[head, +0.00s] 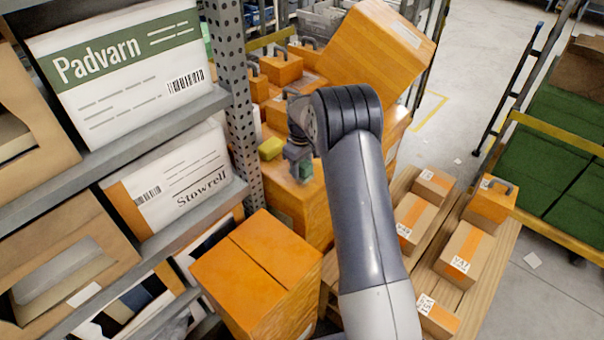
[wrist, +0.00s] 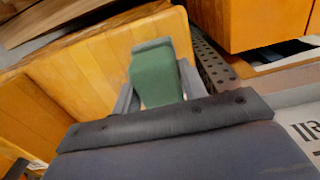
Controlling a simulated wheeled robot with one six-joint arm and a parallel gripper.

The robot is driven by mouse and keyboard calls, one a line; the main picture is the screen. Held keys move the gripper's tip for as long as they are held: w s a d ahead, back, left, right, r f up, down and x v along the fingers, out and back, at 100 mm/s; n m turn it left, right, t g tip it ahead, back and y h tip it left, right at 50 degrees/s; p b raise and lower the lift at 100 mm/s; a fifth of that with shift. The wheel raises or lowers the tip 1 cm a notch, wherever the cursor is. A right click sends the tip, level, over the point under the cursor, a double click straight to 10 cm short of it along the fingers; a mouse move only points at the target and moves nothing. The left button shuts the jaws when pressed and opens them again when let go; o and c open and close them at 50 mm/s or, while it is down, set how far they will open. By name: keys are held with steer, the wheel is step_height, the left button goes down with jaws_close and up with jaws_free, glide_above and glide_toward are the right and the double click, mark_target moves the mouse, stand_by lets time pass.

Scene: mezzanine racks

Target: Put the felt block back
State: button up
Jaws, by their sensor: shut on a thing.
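The green felt block (wrist: 157,72) is between the two grey fingers of my gripper (wrist: 158,88) in the wrist view. My gripper is shut on it. In the head view the green block (head: 306,170) shows small at the end of my gripper (head: 300,158), over an orange box (head: 296,205). Whether the block touches the box cannot be told. A yellow block (head: 271,148) lies on the orange surface just left of my gripper.
A perforated rack post (head: 237,100) and shelves with labelled boxes stand at the left. A large tilted orange box (head: 372,45) is behind my arm. A large orange carton (head: 255,270) is in front. Cartons lie on a wooden pallet (head: 484,290) at right; open floor lies beyond.

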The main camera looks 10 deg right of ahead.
mark_target(302, 175)
steer(key=shift+f, duration=1.7)
steer(key=shift+f, duration=0.2)
steer(key=o, duration=0.9)
steer(key=shift+o, duration=0.2)
steer(key=shift+r, duration=0.15)
step_height(302, 175, up, 12)
steer(key=shift+r+b, duration=0.1)
steer(key=shift+b, duration=0.3)
